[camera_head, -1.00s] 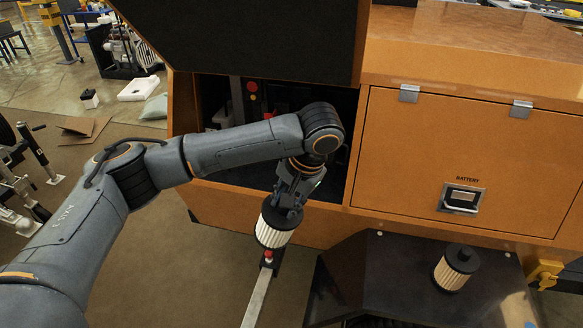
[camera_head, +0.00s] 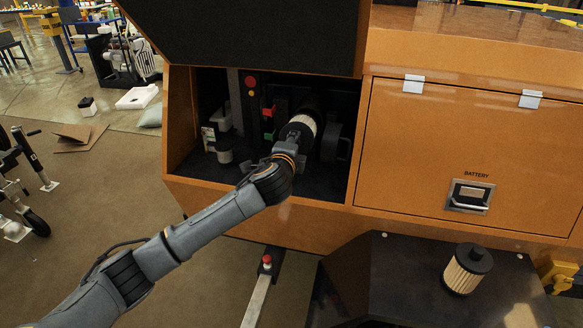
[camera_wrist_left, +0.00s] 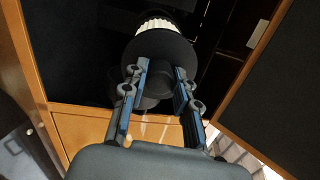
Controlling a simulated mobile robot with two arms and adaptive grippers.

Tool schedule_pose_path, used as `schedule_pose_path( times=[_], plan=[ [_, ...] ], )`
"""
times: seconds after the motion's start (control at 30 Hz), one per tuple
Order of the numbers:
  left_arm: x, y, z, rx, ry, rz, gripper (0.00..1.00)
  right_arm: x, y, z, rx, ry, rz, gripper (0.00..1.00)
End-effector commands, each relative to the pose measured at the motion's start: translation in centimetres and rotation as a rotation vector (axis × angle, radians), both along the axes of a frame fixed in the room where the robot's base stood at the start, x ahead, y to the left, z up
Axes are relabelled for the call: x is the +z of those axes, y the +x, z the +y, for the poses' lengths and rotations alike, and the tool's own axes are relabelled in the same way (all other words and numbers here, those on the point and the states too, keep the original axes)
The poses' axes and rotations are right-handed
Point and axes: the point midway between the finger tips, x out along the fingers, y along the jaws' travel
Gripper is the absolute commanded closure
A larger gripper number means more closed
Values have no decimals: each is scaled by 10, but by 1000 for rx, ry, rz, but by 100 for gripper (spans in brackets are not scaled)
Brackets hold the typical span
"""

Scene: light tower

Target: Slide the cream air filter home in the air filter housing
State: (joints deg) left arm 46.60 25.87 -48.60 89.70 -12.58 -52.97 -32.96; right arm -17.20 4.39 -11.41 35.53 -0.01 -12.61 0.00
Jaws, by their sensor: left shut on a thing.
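The cream air filter (camera_head: 302,122), with pale pleats and a dark end cap, is inside the open engine compartment. My left gripper (camera_head: 287,148) is shut on its end cap. In the left wrist view the fingers (camera_wrist_left: 158,85) grip a knob on the cap, and the filter's pleats (camera_wrist_left: 157,24) show beyond it. The dark round air filter housing (camera_head: 312,102) is just behind the filter. The filter's far end seems to be in its mouth, with pleats still showing outside; how deep it sits is hidden. My right gripper is not in view.
A tan-pleated filter with a black cap (camera_head: 467,268) stands on a black table (camera_head: 400,290) at lower right. The compartment's orange lower edge (camera_head: 240,205) and raised dark lid (camera_head: 250,35) frame the opening. The closed battery door (camera_head: 430,150) is to the right.

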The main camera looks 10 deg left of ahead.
Motion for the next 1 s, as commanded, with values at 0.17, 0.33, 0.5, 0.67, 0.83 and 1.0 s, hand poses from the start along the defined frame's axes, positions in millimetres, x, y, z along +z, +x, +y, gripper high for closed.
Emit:
schedule_pose_path(
  times=[0.17,0.33,0.5,0.67,0.83,1.0],
  plan=[
    [-44,7,5,-37,-7,-135,100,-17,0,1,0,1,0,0],
    [-55,9,6,-42,-5,-194,100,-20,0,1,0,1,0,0],
    [-57,9,7,-43,-1,-206,100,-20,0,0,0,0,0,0],
    [-56,9,7,-43,-1,-205,100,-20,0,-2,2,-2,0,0],
    [-56,9,6,-43,-1,-204,100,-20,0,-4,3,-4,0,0],
    [-56,8,3,-43,-1,-204,100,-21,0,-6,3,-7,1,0]
  ],
)
